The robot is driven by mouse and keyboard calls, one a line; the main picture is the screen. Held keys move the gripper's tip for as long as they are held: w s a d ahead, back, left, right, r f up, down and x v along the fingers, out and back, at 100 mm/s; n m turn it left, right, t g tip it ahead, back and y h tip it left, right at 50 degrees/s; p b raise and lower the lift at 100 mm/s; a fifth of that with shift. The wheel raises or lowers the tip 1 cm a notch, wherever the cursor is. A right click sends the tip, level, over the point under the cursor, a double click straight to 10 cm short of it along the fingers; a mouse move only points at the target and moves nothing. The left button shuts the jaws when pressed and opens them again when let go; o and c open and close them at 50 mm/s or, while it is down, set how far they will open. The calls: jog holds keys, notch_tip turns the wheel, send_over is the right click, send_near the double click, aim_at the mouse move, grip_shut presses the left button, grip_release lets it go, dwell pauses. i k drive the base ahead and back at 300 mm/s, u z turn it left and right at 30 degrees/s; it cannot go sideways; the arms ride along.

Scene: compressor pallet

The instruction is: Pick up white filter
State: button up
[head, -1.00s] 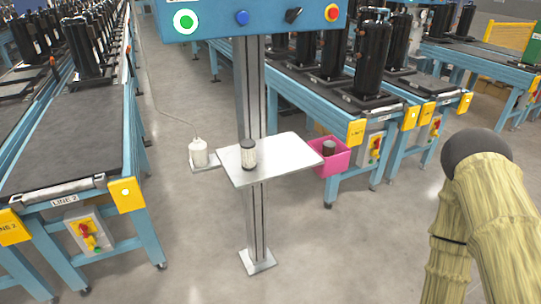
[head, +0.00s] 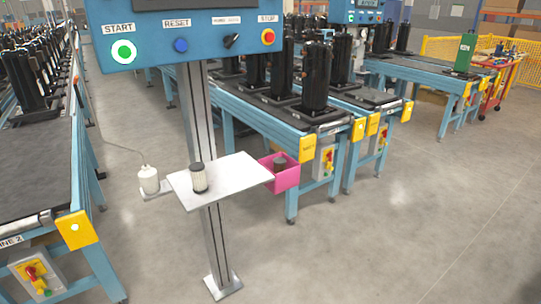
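The plate is ahead of me, left of the picture's middle, below a blue control panel. My gripper is not in view.
A white bottle-like object (head: 149,180) stands on a small side plate to the left. A pink bin (head: 285,178) with a dark cylinder inside hangs at the right. The blue panel (head: 185,35) has buttons. Conveyor lines with black compressors flank the post. The floor at the front right is clear.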

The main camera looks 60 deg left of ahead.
aim_at(197, 170)
jog(key=z, duration=0.85)
jog(key=k, duration=1.65)
jog(key=u, duration=1.4)
